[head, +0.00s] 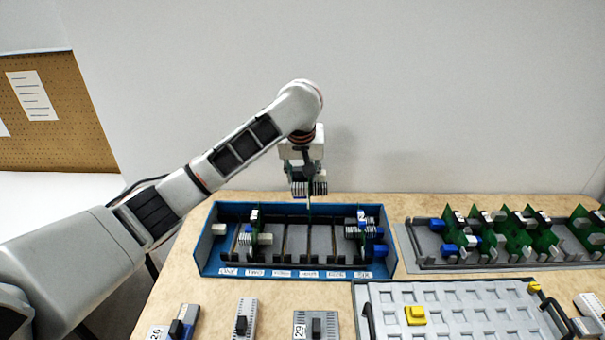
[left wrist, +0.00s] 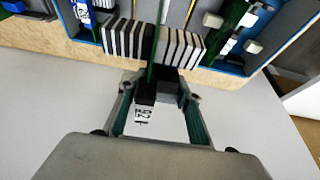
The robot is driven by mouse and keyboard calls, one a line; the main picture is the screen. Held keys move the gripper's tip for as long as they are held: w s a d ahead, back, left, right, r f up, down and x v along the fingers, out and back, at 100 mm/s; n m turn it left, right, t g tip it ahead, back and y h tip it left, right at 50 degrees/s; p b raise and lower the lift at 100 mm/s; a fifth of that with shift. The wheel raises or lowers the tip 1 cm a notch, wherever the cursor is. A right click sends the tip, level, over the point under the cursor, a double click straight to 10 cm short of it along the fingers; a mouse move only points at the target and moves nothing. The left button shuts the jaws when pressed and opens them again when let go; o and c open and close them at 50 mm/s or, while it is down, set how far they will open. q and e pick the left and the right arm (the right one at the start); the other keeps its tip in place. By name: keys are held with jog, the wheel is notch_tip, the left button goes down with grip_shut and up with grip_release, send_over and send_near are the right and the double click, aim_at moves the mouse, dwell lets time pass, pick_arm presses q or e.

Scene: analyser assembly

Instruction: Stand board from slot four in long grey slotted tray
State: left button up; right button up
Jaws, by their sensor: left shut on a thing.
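My left gripper (head: 307,168) is shut on a board (head: 308,188) with pale and dark fins. The board hangs upright, edge-on, above the middle of the blue rack, roughly in line with slot four. In the left wrist view my gripper (left wrist: 160,88) grips the board's dark top part; the striped fins (left wrist: 180,49) spread on both sides of a thin green edge, beside a small white label. The blue rack (head: 212,262) has labelled slots. The long grey slotted tray (head: 432,262) lies to its right, holding several upright green boards (head: 505,232). My right gripper is not in view.
Two boards stand in the blue rack, one near slot two (head: 254,238), one near slot six (head: 362,228). A grey panel with a yellow block (head: 415,315) lies in front, beside several grey modules (head: 243,320). The tray's left end has open room.

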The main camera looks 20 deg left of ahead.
pick_arm(q)
notch_tip(320, 180, down, 11)
dwell(7.5)
